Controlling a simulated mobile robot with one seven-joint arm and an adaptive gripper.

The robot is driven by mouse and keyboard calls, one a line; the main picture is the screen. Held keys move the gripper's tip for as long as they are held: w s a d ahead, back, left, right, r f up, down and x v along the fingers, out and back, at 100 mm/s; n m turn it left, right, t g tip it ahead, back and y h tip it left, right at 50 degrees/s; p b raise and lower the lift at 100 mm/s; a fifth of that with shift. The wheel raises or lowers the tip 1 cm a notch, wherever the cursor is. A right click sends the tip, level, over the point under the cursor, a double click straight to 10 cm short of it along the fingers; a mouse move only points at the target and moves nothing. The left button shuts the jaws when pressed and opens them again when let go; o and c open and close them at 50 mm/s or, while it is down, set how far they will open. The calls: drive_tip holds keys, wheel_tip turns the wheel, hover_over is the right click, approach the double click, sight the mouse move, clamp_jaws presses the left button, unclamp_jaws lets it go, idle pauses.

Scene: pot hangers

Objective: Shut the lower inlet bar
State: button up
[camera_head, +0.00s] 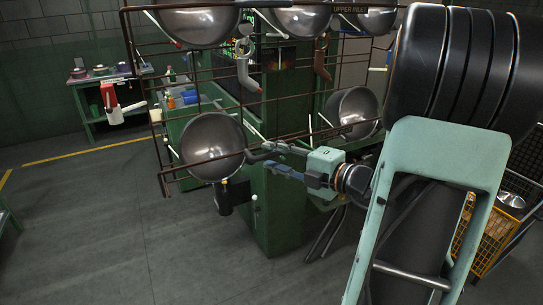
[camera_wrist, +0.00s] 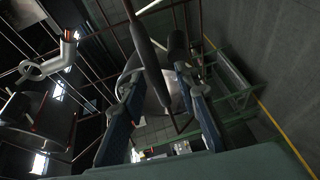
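My gripper (camera_head: 257,159) reaches left toward the front of the metal rack, beside the lower left steel pot (camera_head: 212,147). In the wrist view my gripper (camera_wrist: 155,82) shows its two blue-grey fingers spread apart. A dark bar with a thicker grip-like part (camera_wrist: 146,50) runs between the fingers in that view; I cannot tell whether they touch it. The steel pot (camera_wrist: 133,65) lies behind it. A sign reading "UPPER INLET" (camera_head: 350,9) is at the top.
The rusty rack bars (camera_head: 160,125) and more pots (camera_head: 354,112) surround my gripper. A green machine body (camera_head: 283,205) stands behind it. A yellow crate (camera_head: 492,240) is at the right and a green bench (camera_head: 105,77) at the back left.

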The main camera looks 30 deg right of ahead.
drive_tip(key=shift+w+a, duration=0.15)
drive_tip(key=shift+w, duration=0.25)
drive_tip(key=shift+c, duration=0.6)
drive_tip(key=shift+f, duration=0.1)
clamp_jaws()
